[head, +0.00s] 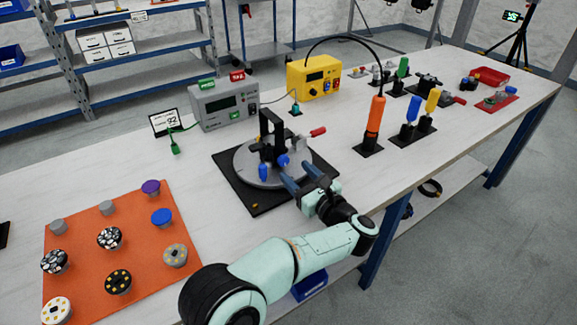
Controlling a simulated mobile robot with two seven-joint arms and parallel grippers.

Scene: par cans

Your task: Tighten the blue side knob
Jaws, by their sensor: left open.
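A black fixture (268,128) stands on a round grey plate (243,173) on a black base mat (260,203). Two small blue parts sit low on the fixture, one at the front left (263,172) and one nearer my gripper (283,160). The one nearer my gripper looks like the side knob, but I cannot be certain. My left gripper (299,175) is open, just right of that blue part, with its fingers pointing toward the fixture. I see no contact between them. My right gripper is not in view.
A red-handled clamp (318,132) sticks out right of the fixture. A grey meter (225,103) and a yellow unit (314,77) are behind. An orange mat (83,247) with several round parts lies at left.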

